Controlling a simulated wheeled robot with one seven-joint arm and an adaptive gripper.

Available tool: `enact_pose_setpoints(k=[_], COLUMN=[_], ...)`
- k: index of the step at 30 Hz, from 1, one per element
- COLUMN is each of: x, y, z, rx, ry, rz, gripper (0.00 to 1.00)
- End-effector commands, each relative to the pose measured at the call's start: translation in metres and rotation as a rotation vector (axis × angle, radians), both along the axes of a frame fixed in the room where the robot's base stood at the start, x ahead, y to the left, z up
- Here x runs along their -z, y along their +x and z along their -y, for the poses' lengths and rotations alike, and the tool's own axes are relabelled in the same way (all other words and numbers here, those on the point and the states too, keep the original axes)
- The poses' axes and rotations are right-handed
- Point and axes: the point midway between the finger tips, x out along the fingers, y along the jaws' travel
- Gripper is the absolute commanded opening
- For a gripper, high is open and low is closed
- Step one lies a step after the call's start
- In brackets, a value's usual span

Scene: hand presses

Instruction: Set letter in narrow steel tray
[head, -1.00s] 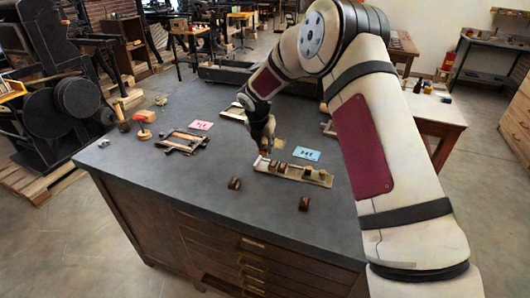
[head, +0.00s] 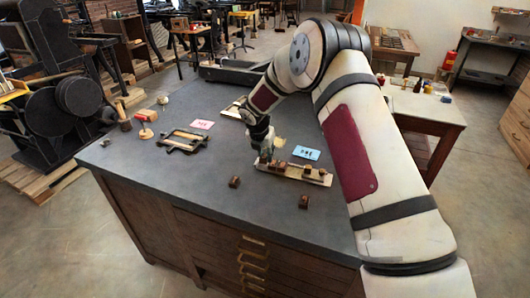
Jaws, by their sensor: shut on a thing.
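The narrow steel tray (head: 322,179) lies on the dark table top, with several small brown letter blocks (head: 293,170) in it. My gripper (head: 263,156) points down over the tray's left end and is shut on a small brown letter (head: 262,161), mostly hidden by the fingers. I cannot tell whether this letter touches the tray floor. Two more brown blocks lie loose on the table in front of the tray, one to the left (head: 234,182) and one to the right (head: 304,202).
A blue card (head: 306,153) lies behind the tray. The table's front left is clear. My arm covers the right side.

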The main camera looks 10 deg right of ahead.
Motion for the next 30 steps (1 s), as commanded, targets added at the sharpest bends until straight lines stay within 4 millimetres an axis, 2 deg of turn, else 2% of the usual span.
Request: enact_pose_setpoints(k=[4, 5, 7, 20, 26, 30], x=[0.005, 0.005, 0.005, 0.004, -0.018, -0.044], y=[-0.001, -0.001, -0.002, -0.002, -0.003, -0.011], z=[0.001, 0.001, 0.001, 0.0, -0.002, -0.008], rx=[0.0, 0.0, 0.001, 0.001, 0.0, -0.001], ry=[-0.001, 0.0, -0.001, 0.001, 0.001, -0.001], rz=[-0.004, -0.005, -0.006, -0.006, -0.001, -0.001], gripper=[0.1, 0.29, 0.44, 0.44, 0.44, 0.44])
